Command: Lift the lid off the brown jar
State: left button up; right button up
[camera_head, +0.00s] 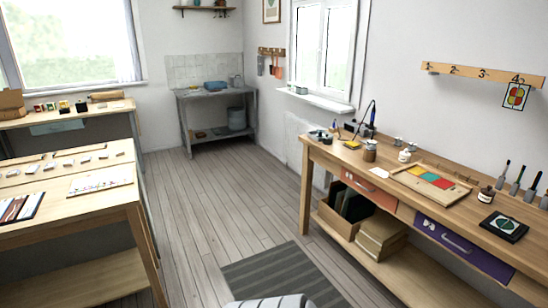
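A dark brown bottle (486,195) with a pale label stands farther right on the same bench. Neither of my grippers shows in the head view, and no gripper is seen touching the jar.
Beside the jar are small grey pots (397,141), a white bottle (405,156) and a wooden tray (408,179) with coloured panels. A soldering iron stand (366,129) is behind. Open floor (215,205) lies between the benches, with a grey mat (285,272).

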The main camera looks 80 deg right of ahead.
aim_at(488, 191)
jog(key=z, duration=4.8)
jog(key=k, duration=0.65)
jog(key=u, duration=0.1)
jog(key=i, duration=0.6)
jog(key=u, duration=1.05)
jog(key=i, duration=1.25)
jog(key=z, duration=0.9)
jog(key=i, duration=0.8)
jog(key=z, duration=0.95)
